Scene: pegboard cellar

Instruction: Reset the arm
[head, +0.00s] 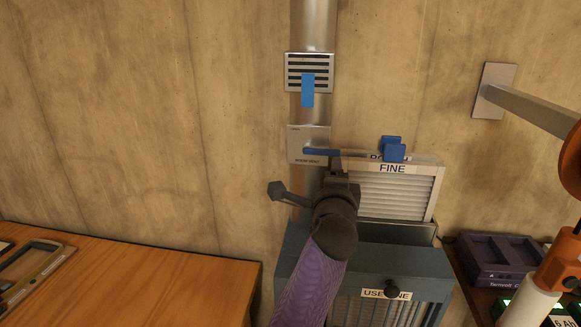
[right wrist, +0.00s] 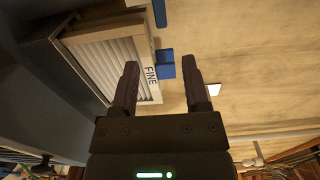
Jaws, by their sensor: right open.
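My right gripper (head: 338,167) is the dark gripper at the end of the purple-sleeved arm, in the middle of the head view. It appears in front of the panel labelled FINE (head: 395,196) and just below a blue lever (head: 322,151) on the pipe's plate; whether it touches either is unclear. In the right wrist view the gripper (right wrist: 161,64) has its two dark fingers apart with nothing between them. The FINE panel (right wrist: 95,55) and a blue tab (right wrist: 165,64) lie beyond the fingers. My left gripper is not in view.
A metal pipe (head: 312,25) with a vent plate (head: 309,62) runs up the wall. A blue-grey cabinet (head: 300,262) stands below. A wooden table (head: 160,290) is at left. A purple tray (head: 497,255) and a white-and-orange object (head: 545,280) are at right. The upper left wall is clear.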

